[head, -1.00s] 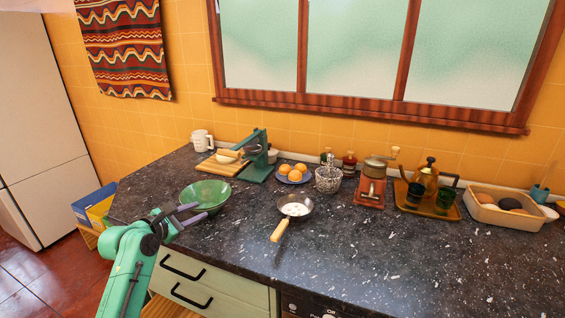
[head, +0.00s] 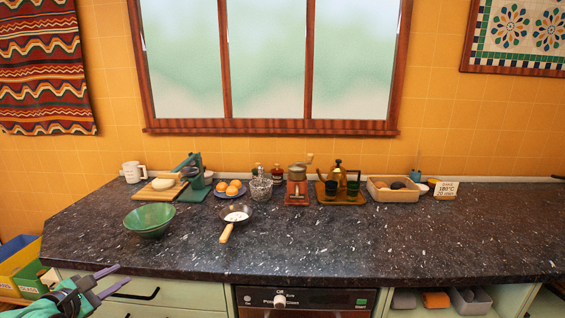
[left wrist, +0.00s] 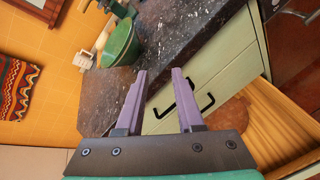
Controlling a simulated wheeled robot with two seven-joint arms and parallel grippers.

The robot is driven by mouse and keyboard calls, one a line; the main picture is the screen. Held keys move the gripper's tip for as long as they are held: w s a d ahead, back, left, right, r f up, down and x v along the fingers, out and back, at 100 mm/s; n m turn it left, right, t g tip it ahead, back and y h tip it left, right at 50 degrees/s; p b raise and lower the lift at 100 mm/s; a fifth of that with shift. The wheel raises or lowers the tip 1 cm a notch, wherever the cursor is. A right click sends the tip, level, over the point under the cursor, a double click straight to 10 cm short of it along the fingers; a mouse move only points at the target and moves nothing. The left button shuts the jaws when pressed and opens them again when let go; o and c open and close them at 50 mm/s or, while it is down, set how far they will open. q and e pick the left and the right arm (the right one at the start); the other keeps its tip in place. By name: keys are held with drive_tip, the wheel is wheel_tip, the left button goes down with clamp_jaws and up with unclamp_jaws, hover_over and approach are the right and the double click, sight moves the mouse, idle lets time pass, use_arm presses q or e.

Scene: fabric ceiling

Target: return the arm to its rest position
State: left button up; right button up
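My left gripper (head: 108,283) is at the lower left of the head view, in front of the counter's left end and below its top. In the left wrist view its two purple fingers (left wrist: 160,75) stand apart with nothing between them, so it is open and empty. Beyond the fingers, the wrist view shows the counter edge and pale green drawers with black handles (left wrist: 182,97). The right gripper is in neither view.
A green bowl (head: 150,218) stands near the counter's (head: 330,245) left front edge. A pan (head: 235,216) with a wooden handle lies right of it. Coloured boxes (head: 22,262) stand on the floor side at left.

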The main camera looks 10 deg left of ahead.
use_arm(q)
drive_tip(key=s+d+f+m+g+h, duration=0.1)
drive_tip(key=s+d+f+m+g, duration=0.2)
drive_tip(key=d+f+m, duration=0.45)
drive_tip(key=s+d+f+m+g, duration=0.2)
drive_tip(key=d+f+m+g, duration=0.1)
drive_tip(key=d+f+m, duration=0.4)
drive_tip(key=s+d+f+m+g, duration=0.35)
drive_tip(key=s+d+m, duration=0.65)
drive_tip(key=m, duration=0.6)
wheel_tip(320, 180, down, 22)
drive_tip(key=s+g, duration=0.2)
drive_tip(key=s, duration=0.1)
drive_tip(key=s+a+f, duration=0.3)
drive_tip(key=s+f, duration=1.1)
drive_tip(key=s, duration=0.2)
drive_tip(key=shift+a+f+g, duration=0.15)
drive_tip(key=shift+f+g, duration=0.15)
drive_tip(key=shift+g, duration=0.15)
drive_tip(key=shift+s, duration=0.1)
